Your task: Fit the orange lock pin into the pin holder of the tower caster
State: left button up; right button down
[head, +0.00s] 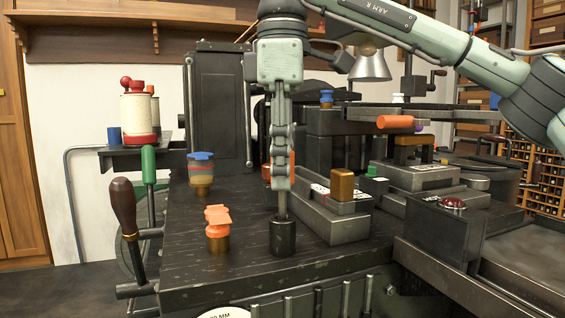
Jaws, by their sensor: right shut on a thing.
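My right gripper (281,184) comes down from above over the dark bench, seen edge-on. It is shut on the upper end of a grey rod (282,205) with a dark cylinder (283,238) at its lower end. I cannot tell whether that cylinder rests on the bench. An orange-topped piece with a brass base (217,228) stands upright to the left of it, apart from the gripper. A bit of another orange thing (265,172) shows behind the gripper, mostly hidden. I cannot tell which orange thing is the lock pin, nor make out the pin holder. My left gripper is out of view.
A blue-topped piece (201,170) stands farther back on the bench (190,275). A grey block with a brass-coloured piece (342,186) lies just right of the gripper. A lever with a brown handle (123,205) rises at the left edge. A red button (453,203) is at right.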

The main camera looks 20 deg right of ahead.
jog(key=shift+f+b, duration=0.95)
jog(key=shift+f, duration=0.4)
jog(key=c, duration=1.2)
grip_release()
jog(key=shift+o, duration=0.2)
notch_tip(320, 180, up, 12)
jog(key=shift+r, duration=0.1)
